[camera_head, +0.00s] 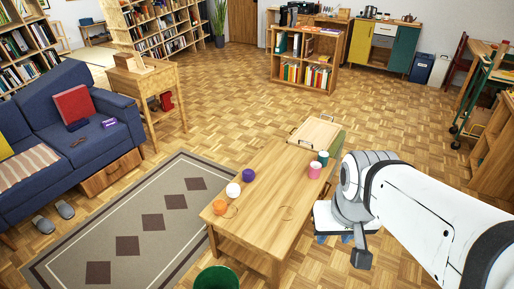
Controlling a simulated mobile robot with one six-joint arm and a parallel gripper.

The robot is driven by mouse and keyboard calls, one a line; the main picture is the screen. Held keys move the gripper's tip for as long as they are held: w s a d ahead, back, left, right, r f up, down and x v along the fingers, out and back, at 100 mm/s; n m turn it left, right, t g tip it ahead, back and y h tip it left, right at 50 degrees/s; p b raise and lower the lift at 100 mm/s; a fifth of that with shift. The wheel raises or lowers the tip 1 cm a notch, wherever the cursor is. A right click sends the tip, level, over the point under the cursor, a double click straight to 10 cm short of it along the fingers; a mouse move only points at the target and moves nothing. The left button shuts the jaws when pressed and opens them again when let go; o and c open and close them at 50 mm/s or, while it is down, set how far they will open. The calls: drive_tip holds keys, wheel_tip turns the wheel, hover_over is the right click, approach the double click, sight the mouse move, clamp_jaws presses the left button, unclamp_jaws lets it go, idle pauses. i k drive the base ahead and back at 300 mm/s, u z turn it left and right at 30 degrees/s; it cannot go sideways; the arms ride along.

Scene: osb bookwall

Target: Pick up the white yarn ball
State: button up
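The white yarn ball (233,190) sits on the near left part of the wooden coffee table (265,222). A purple ball (248,175) is just behind it to the right, and an orange ball (220,207) is in front of it to the left. My gripper (335,239) hangs low at the right of the coffee table, well apart from the white yarn ball. Its blue fingertips are small and partly hidden by my own arm, so I cannot tell whether they are open or shut.
A green bin (217,279) stands at the near end. A patterned rug (140,222) and blue sofa (62,135) lie left. Open floor stretches behind.

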sight(233, 191)
drive_tip(key=z, duration=1.6)
drive_tip(key=i, duration=2.35)
drive_tip(key=u, duration=3.55)
drive_tip(key=i, duration=0.95)
